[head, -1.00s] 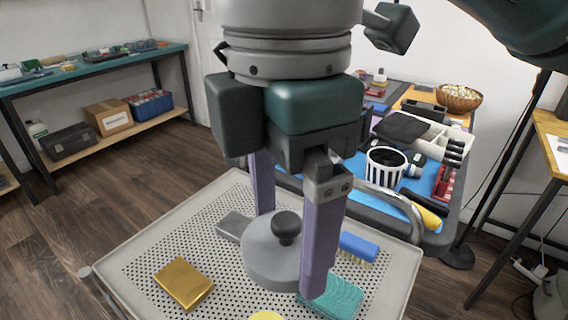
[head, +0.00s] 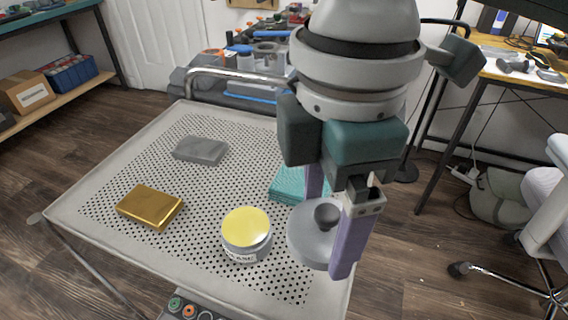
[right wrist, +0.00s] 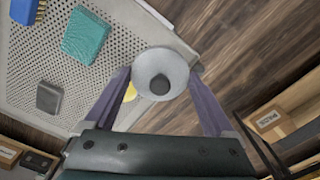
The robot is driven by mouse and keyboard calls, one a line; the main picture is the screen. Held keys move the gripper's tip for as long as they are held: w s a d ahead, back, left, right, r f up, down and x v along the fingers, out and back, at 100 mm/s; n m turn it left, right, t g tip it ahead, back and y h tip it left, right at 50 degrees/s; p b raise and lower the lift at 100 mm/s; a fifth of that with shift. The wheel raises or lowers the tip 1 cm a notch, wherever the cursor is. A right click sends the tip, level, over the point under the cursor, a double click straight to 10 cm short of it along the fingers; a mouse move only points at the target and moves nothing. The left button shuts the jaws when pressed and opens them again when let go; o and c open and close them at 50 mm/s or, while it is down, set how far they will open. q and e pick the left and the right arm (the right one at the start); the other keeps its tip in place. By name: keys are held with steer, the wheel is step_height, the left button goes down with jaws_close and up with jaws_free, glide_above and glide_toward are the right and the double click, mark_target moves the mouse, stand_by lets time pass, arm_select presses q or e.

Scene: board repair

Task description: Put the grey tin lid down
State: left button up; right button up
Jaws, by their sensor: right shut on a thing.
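The grey tin lid (head: 302,238) is a round disc with a dark knob; it also shows in the right wrist view (right wrist: 147,62). My right gripper (head: 330,226) is shut on it, with one purple finger on each side of its rim. In the right wrist view, my right gripper (right wrist: 160,76) holds the lid over the edge of the perforated table. A short round tin with a yellow top (head: 246,228) stands on the table, left of the lid in the head view and apart from it. The lid's exact height is hard to tell. My left gripper is not in view.
The perforated table (head: 110,245) has a raised rim. It carries a gold block (head: 150,207), a grey block (head: 200,150) and a teal block (head: 286,186), partly behind my gripper. A blue brush (right wrist: 25,10) shows in the right wrist view. Bare mesh lies between the blocks.

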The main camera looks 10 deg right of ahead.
steer(key=b, duration=0.1)
glide_above(315, 279)
step_height(315, 279, down, 6)
steer(key=shift+r, duration=0.15)
step_height(315, 279, down, 3)
steer(key=shift+f+b, duration=0.2)
steer(key=shift+b, duration=0.55)
steer(key=shift+a+f, duration=0.1)
steer(key=shift+f, duration=0.25)
